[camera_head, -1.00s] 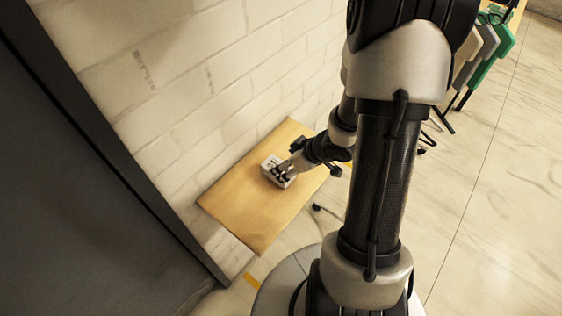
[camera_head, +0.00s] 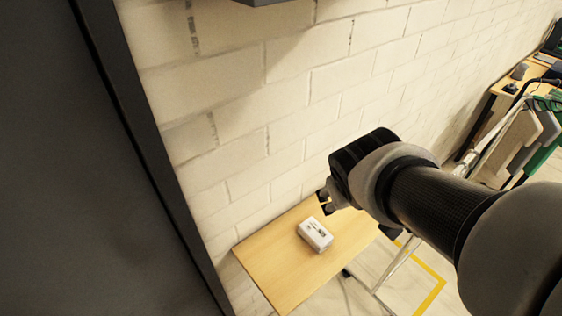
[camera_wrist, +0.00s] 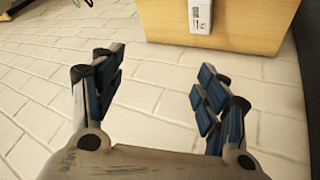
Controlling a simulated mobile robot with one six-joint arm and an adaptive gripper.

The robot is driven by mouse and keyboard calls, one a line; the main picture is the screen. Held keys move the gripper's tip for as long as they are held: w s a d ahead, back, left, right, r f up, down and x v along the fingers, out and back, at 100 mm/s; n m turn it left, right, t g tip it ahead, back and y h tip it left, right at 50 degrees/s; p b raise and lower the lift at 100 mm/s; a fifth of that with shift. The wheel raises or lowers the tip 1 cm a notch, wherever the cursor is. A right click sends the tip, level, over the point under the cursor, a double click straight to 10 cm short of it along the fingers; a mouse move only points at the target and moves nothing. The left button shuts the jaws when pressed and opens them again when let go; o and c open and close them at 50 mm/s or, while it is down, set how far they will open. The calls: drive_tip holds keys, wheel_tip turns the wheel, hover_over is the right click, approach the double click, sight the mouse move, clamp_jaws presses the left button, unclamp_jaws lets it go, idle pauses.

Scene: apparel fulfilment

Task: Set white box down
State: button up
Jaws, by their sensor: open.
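The white box (camera_head: 315,234) lies flat on the wooden table (camera_head: 274,266), near the middle of its top, with a dark label facing up. In the wrist view the white box (camera_wrist: 200,14) shows at the top edge, partly cut off, on the table (camera_wrist: 240,28). My gripper (camera_wrist: 153,92) is open and empty, its blue-padded fingers wide apart and clear of the box. In the head view my gripper (camera_head: 326,203) is partly hidden by my arm and sits above and behind the box, towards the wall.
A white brick wall (camera_head: 330,100) runs behind the table. A dark panel (camera_head: 100,170) stands at the left. Another table with items (camera_head: 540,68) and hanging garments (camera_head: 525,135) are at the far right. The tabletop around the box is bare.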

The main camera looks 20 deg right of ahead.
drive_tip(key=s+a+r+y, duration=0.3)
drive_tip(key=s+a, duration=0.6)
drive_tip(key=a, duration=0.3)
drive_tip(key=shift+s+g+y, duration=0.15)
drive_tip(key=shift+g+y, duration=0.15)
drive_tip(key=shift+g, duration=0.1)
